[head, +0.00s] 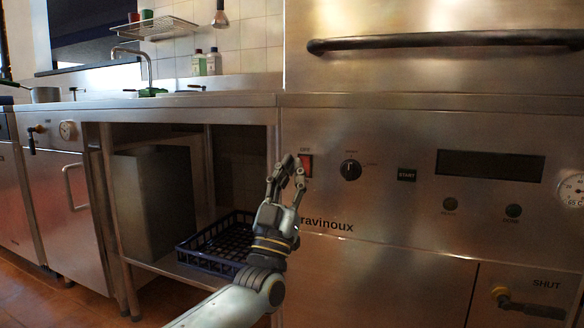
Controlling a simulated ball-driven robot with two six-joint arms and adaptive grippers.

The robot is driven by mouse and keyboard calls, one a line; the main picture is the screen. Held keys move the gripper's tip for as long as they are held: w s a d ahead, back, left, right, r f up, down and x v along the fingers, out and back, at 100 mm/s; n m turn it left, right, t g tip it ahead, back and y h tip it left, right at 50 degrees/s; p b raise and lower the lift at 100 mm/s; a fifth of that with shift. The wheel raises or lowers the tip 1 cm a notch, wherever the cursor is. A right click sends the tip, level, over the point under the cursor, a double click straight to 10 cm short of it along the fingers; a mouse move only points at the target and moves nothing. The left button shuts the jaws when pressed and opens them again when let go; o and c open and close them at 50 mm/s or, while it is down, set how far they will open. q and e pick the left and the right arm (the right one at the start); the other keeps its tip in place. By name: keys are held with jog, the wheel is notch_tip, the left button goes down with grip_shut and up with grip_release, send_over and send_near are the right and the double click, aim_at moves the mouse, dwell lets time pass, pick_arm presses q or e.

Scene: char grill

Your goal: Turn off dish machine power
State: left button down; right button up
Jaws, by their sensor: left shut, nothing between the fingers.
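The dish machine (400,270) is a large stainless steel unit filling the right half of the head view. On its front panel is a red power switch (306,165), at the panel's left end. To its right are a black rotary knob (350,169) and a black START button (407,175). My left gripper (291,165) is shut and empty, pointing up, with its fingertips just left of the red switch in the picture. I cannot tell whether it touches the switch. My right gripper is not in view.
A dark display (490,165), a temperature dial (573,189) and a long black handle (440,41) are on the machine. Left of it, a dark crate (190,251) sits on a shelf under the steel counter (190,100). A yellow-and-black valve (528,305) is low right.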

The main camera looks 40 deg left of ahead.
pick_arm(q)
jog(key=s+p+v, duration=0.1)
jog(key=v, duration=0.8)
jog(key=shift+d+r, duration=0.15)
jog(key=shift+r, duration=0.15)
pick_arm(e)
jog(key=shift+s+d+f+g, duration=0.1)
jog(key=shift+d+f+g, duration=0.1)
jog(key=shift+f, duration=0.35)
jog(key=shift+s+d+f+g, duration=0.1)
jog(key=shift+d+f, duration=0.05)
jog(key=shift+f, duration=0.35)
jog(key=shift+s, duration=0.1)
